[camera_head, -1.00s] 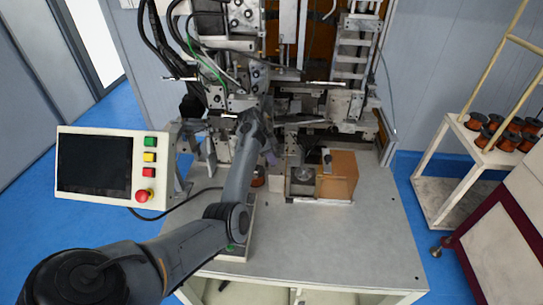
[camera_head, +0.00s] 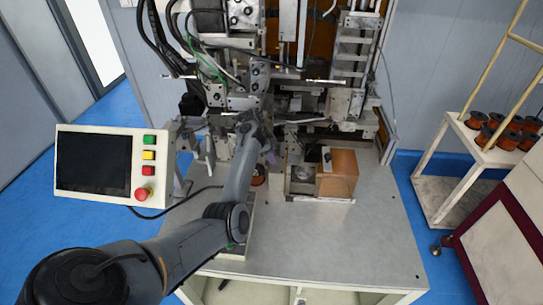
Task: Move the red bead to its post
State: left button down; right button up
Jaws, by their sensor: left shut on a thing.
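My left arm reaches in from the lower left across the table to the front of the coil winder (camera_head: 285,95). My left gripper (camera_head: 269,156) is at its far end, pointing down and small in the view. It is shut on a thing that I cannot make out. A reddish-brown round thing (camera_head: 258,179) shows just right of my forearm, below the gripper; I cannot tell whether it is the red bead. A pale board (camera_head: 236,256) lies under my forearm, with a small green thing (camera_head: 231,247) near its front end. No post shows clearly. My right gripper is not in view.
An orange-brown box (camera_head: 338,174) and a small metal fixture (camera_head: 303,179) stand right of the gripper. A control panel (camera_head: 95,168) with coloured buttons is at the left. The table's front right (camera_head: 340,240) is clear. A rack with copper spools (camera_head: 487,137) stands off to the right.

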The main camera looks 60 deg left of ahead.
pick_arm(q)
jog(key=shift+f, duration=0.65)
jog(key=c, duration=0.8)
grip_release()
jog(key=shift+c, duration=0.2)
jog(key=b+v, duration=0.1)
jog(key=v, duration=1)
jog(key=shift+s+f, duration=0.1)
